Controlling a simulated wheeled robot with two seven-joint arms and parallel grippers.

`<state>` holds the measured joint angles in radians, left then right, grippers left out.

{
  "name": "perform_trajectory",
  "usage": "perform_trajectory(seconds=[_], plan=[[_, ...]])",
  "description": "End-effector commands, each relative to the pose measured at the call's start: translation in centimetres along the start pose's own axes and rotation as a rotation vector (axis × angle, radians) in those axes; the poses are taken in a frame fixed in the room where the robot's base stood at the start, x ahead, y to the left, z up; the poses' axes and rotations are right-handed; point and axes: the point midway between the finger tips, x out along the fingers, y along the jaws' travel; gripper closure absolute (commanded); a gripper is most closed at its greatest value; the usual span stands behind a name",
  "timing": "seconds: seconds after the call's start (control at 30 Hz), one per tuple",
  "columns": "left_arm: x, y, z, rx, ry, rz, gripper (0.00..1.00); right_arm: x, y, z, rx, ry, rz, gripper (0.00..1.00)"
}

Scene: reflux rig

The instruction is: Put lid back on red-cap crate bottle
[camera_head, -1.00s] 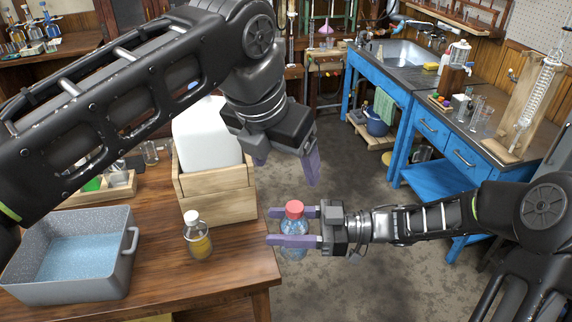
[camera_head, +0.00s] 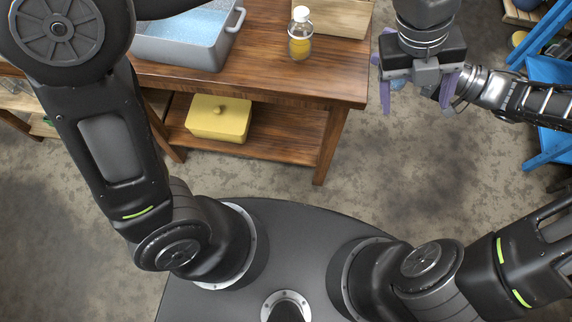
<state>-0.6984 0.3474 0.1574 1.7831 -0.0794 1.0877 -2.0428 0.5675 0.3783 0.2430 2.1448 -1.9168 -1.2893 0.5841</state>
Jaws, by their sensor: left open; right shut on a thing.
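My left gripper (camera_head: 416,108) is open and points down at the upper right, its purple fingers apart. It is in front of my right gripper (camera_head: 377,62), which is mostly hidden, with only parts of its purple fingers and its wrist showing. The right gripper is shut on the bottle, whose clear bluish side (camera_head: 397,84) shows between my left gripper's fingers, off the table's right edge. The bottle's red cap is hidden behind my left gripper, so I cannot tell how it sits now.
The wooden table (camera_head: 270,75) bears a white-capped bottle of yellow liquid (camera_head: 300,35), a grey basin (camera_head: 182,52) and a wooden crate (camera_head: 335,15). A yellow lidded box (camera_head: 218,118) is on the lower shelf. A blue bench (camera_head: 550,75) stands far right. Floor between is clear.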

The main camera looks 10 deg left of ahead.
Motion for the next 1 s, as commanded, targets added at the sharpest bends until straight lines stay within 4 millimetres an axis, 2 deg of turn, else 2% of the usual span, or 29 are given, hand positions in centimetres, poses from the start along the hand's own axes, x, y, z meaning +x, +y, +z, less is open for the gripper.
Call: perform_trajectory(seconds=[0.03,0.2,0.27,0.3,0.4,0.53,0.6,0.73,0.83,1.0], plan=[[2.7,1.2,-0.5,-0.157,0.039,0.017,0.23,0.0,0.0,0.0,0.000,0.001,0.000,1.00],[10.8,5.3,-1.1,-0.762,0.125,0.056,0.23,0.0,0.0,0.0,0.000,0.001,0.000,1.00],[14.0,7.5,0.0,-1.007,0.136,0.064,0.23,0.0,0.0,0.0,0.000,0.001,0.000,1.00],[16.4,9.5,1.4,-1.185,0.135,0.058,0.23,0.0,0.0,0.0,0.000,0.001,0.000,1.00],[21.9,14.6,3.8,-1.616,0.130,0.034,0.23,0.0,0.0,0.0,0.000,0.001,0.000,1.00],[27.6,21.5,4.3,-2.154,0.128,-0.002,0.23,0.0,0.0,0.0,0.000,0.001,0.000,1.00],[29.7,24.6,3.7,-2.409,0.130,-0.024,0.23,0.0,0.0,0.0,0.000,0.001,0.000,1.00],[32.1,28.8,2.2,-2.777,0.136,-0.064,0.23,0.0,0.0,-0.1,0.000,0.001,0.000,1.00],[33.0,30.6,1.1,-2.955,0.142,-0.091,0.23,0.0,0.0,-0.1,0.000,0.001,0.000,1.00],[33.5,31.6,0.6,-3.071,0.147,-0.115,0.23,0.0,0.0,0.0,0.000,0.001,0.000,1.00]])
